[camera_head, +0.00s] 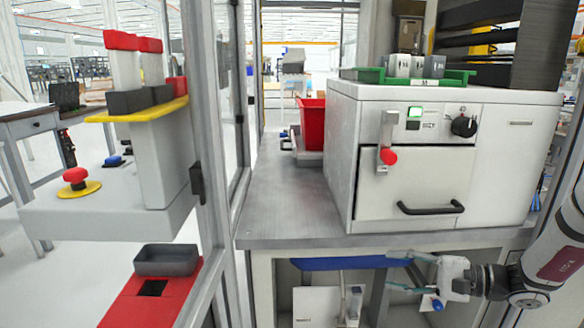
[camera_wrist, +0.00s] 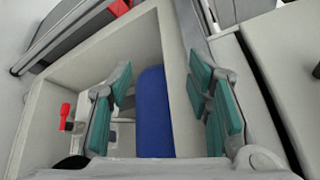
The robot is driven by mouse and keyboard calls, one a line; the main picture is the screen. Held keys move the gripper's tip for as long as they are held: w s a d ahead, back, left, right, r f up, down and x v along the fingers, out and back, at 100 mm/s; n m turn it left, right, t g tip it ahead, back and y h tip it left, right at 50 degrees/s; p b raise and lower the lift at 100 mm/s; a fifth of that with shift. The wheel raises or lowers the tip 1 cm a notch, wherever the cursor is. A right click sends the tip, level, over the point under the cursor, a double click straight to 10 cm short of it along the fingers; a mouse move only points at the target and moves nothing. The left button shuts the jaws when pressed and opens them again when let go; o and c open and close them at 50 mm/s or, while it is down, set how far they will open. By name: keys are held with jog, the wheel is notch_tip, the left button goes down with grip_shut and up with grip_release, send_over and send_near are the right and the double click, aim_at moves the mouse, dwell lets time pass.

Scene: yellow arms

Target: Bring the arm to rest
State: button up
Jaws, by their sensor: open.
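My arm (camera_head: 552,258) reaches in from the right edge of the head view, low in front of the workbench. My gripper (camera_head: 392,270) points left below the front edge of the worktop. Its fingers are spread apart, and nothing is seen held. In the wrist view, the teal finger pads of my gripper (camera_wrist: 160,100) stand apart on both sides. A long blue object (camera_wrist: 153,112) shows in the gap between them; I cannot tell its distance from the fingers. It seems to be the blue strip under the bench in the head view (camera_head: 335,264).
The grey workbench (camera_head: 285,213) carries a white machine (camera_head: 400,180) with a black handle and a red bin (camera_head: 312,124). A green tray (camera_head: 368,76) lies on the machine. A metal post (camera_head: 212,150) and a red-button stand (camera_head: 105,212) are at left. The underside of the bench holds small items.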

jog(key=s+a+r+n+g+h, duration=0.3)
jog(key=s+a+r+n+g, duration=0.15)
jog(key=s, duration=0.45)
jog(key=s+a+r+n+g+h, duration=0.2)
jog(key=s+a+r+n+g, duration=0.15)
jog(key=s+a+r, duration=0.4)
jog(key=s+d+n+h, duration=0.1)
jog(key=s+d+h, duration=0.2)
jog(key=s, duration=0.4)
jog(key=s+d+n+t+h, duration=0.1)
jog(key=s+d+h, duration=0.15)
jog(key=s, duration=0.35)
jog(key=s+d+n+h, duration=0.1)
jog(key=s+d+h, duration=0.1)
jog(key=s+h, duration=0.35)
notch_tip(320, 180, up, 22)
jog(key=s+t+y+p, duration=0.1)
jog(key=t+p, duration=0.3)
jog(key=p, duration=1.5)
jog(key=shift+d+f+p, duration=0.15)
jog(key=shift+f+p, duration=0.1)
jog(key=shift+p, duration=0.15)
